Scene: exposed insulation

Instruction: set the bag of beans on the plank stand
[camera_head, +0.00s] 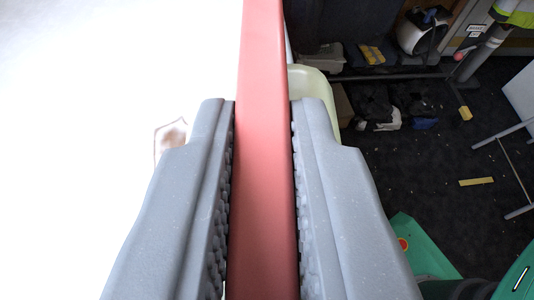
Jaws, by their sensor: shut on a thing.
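My gripper (264,108) has its two grey fingers on either side of a long, smooth red thing (263,60) and is shut on it. The red thing runs from the bottom of the picture up past the top edge, along the right border of a bright white area. I cannot tell whether it is the bag of beans or something else. A small pale brown thing with a thin outline (172,133) shows left of the left finger, partly hidden by it and washed out by the light. I cannot make out a plank stand.
A bright white area (90,70) fills the left. A pale yellowish rounded thing (314,82) is behind the right finger. Dark floor (430,165) with scattered debris lies to the right. A green thing (425,248) is at lower right, and thin grey legs (505,135) stand at the right edge.

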